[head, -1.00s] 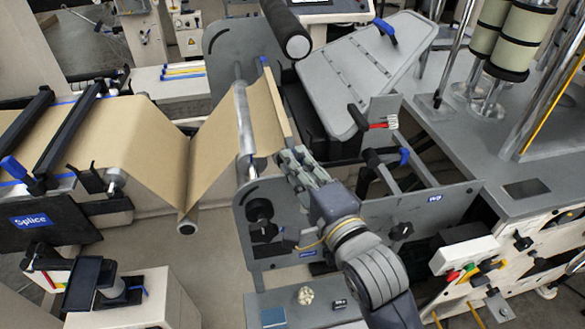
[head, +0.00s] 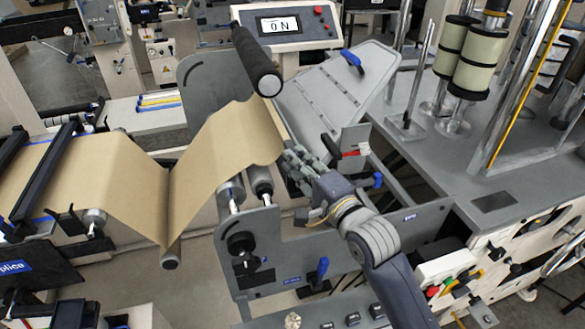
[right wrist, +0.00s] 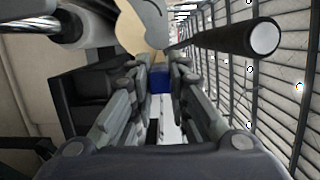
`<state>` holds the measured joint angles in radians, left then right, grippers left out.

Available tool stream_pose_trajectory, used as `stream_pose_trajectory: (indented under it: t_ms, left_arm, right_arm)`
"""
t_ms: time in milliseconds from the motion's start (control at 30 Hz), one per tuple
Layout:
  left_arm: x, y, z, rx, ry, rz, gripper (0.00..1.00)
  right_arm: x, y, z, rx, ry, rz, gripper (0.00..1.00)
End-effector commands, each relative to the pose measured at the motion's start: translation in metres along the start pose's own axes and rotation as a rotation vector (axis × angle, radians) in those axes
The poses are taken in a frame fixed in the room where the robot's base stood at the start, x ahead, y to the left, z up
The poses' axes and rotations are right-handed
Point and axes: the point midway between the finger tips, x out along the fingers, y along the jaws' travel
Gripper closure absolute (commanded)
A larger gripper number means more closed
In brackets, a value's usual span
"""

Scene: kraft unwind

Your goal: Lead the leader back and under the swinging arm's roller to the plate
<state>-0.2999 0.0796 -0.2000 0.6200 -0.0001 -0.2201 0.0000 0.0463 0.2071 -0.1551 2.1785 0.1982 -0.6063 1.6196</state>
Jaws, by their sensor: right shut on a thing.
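The brown kraft web (head: 115,170) comes in from the left, dips around a low roller (head: 170,259) and rises to the leader (head: 232,130), whose end bends over at the right. My right gripper (head: 284,158) is at the leader's right edge. In the right wrist view its fingers (right wrist: 158,75) are closed on a blue piece (right wrist: 159,80) at the brown leader (right wrist: 138,48). The black roller (head: 257,62) is above the leader's upper end; it also shows in the right wrist view (right wrist: 225,45). A tilted grey plate (head: 325,100) with a blue handle stands to the right. My left gripper is not in view.
Two metal rollers (head: 259,180) sit beside the leader in the grey side frame (head: 285,250). A red-tipped lever (head: 350,154) is right of my gripper. A panel reading "ON" (head: 280,24) stands behind. Spools (head: 470,60) stand on the right table.

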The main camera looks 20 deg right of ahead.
Motion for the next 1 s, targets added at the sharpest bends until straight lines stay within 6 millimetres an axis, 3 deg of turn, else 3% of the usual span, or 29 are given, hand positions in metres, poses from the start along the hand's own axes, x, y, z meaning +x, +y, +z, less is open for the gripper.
stream_pose_trajectory:
  t_ms: [1000]
  left_arm:
    - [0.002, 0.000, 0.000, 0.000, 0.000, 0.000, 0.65]
  right_arm:
    - [0.008, 0.002, -0.013, -0.003, -0.005, -0.017, 1.00]
